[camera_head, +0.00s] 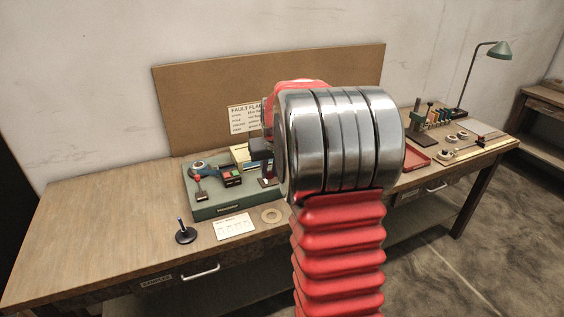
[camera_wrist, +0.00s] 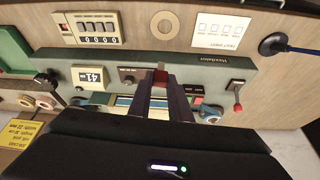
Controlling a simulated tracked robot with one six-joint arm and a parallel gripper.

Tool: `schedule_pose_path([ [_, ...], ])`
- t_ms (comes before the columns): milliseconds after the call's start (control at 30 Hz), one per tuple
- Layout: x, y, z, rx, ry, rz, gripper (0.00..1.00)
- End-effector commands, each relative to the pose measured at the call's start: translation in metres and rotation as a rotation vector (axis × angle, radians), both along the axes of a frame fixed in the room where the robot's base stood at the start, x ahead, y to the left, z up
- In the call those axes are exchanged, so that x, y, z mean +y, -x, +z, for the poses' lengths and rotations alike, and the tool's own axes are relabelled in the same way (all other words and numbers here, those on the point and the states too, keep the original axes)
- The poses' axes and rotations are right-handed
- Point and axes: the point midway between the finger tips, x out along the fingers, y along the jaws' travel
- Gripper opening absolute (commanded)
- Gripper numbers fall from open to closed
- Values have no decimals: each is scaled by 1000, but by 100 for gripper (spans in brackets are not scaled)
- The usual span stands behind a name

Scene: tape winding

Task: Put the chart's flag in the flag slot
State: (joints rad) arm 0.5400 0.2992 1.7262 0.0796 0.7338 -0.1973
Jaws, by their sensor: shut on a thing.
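My gripper (camera_wrist: 161,84) is shut on a small red piece (camera_wrist: 160,76), which looks like a flag, in the wrist view. Its fingers are over the green winding machine (camera_wrist: 215,66), near its front edge. In the head view, the machine (camera_head: 213,210) stands on the bench, and my arm hides most of the gripper. The fault flag chart (camera_head: 243,119) is on the brown back board, partly covered by my arm; its lines are too small to read. I cannot make out the flag slot for certain, nor whether the red piece touches the machine.
A rack of coloured pieces (camera_head: 436,115) stands at the right of the bench, near a red tray (camera_head: 416,157) and a lamp (camera_head: 498,50). A ring (camera_wrist: 165,25), a printed card (camera_wrist: 221,30), a counter (camera_wrist: 92,29) and a black-based post (camera_wrist: 277,43) lie before the machine. The bench's left is clear.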

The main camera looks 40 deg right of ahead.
Motion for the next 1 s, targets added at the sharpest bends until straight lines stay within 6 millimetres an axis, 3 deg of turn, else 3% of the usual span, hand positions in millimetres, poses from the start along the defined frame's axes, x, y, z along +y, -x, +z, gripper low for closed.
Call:
schedule_pose_path([
  [267, 62, -13, -30, 0, 0, 41, 0],
  [500, 153, -20, -63, -2, 0, 141, 0],
  [800, 264, -11, -91, -4, -1, 307, 0],
  [1000, 307, -4, -98, -5, -1, 381, 0],
])
